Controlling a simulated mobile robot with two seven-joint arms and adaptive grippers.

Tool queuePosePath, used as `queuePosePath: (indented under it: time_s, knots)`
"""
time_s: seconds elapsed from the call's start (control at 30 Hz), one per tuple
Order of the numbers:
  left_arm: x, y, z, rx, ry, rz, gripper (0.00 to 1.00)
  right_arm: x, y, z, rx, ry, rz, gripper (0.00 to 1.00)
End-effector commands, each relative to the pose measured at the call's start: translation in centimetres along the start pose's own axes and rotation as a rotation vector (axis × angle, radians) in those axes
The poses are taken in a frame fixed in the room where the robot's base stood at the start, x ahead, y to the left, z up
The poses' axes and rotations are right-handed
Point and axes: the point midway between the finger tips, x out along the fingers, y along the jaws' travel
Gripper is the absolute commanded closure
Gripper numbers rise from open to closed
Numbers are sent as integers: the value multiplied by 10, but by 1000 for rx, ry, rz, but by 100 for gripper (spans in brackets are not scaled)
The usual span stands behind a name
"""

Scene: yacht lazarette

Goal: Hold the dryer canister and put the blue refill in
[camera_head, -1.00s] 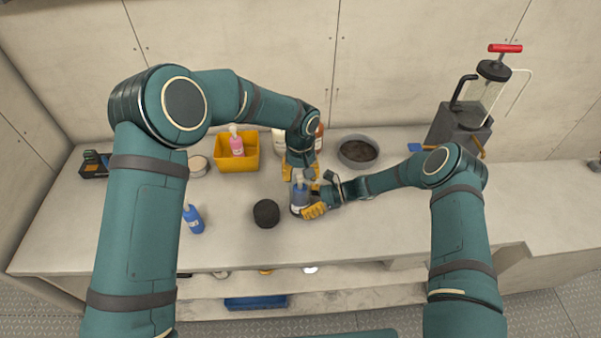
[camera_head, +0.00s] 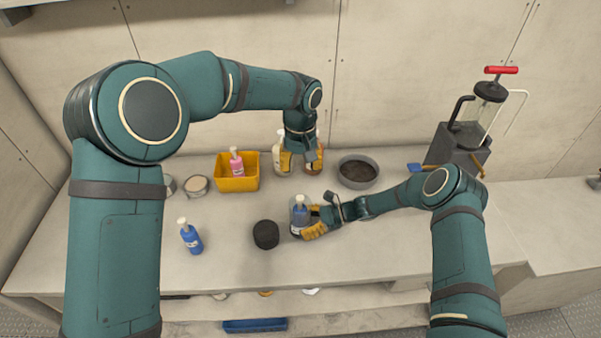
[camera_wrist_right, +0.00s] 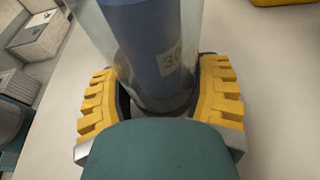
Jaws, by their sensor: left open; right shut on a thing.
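My right gripper (camera_head: 318,220) is shut on the clear dryer canister (camera_wrist_right: 104,48), which stands upright on the bench. A blue refill (camera_wrist_right: 150,45) with a pale label marked "30" is inside the canister's clear wall in the right wrist view. Its pale top (camera_head: 299,200) shows at the canister's mouth; whether it is fully down is hard to tell. My left gripper (camera_head: 300,163) is open and empty, raised above and behind the canister. A round black lid-like piece (camera_head: 266,234) lies just left of the canister.
A yellow bin (camera_head: 238,184) with a pink bottle (camera_head: 237,162) is at the back left. Bottles (camera_head: 281,155) stand behind my left gripper. A grey bowl (camera_head: 358,172) sits behind the canister to the right. A red-handled pump (camera_head: 488,105) is farther right. The front bench is clear.

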Motion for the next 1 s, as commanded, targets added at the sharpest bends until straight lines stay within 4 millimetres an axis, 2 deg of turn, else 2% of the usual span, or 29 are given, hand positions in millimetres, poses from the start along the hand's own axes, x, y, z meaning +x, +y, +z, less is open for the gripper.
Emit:
queuePosePath:
  time_s: [0.4, 0.43, 0.5, 0.53, 0.83, 1.0]
  knots:
    - [-3, 0, 0, 0, -1, 0, 51, 0, 0, 1, -1, -1, 0, 63]
    - [-3, 0, 0, 0, -1, 0, 51, 0, 0, 1, -1, -1, 0, 29]
    - [-3, 0, 0, 0, -1, 0, 51, 0, 0, 1, -1, -1, 0, 4]
    - [-3, 0, 0, 0, 0, 0, 51, 0, 0, 1, -1, -1, 0, 0]
    - [-3, 0, 0, 0, 0, 0, 51, -3, 0, 0, -1, 0, -1, 0]
    - [-3, 0, 0, 0, 0, 0, 51, -25, -1, 0, 0, 1, -4, 0]
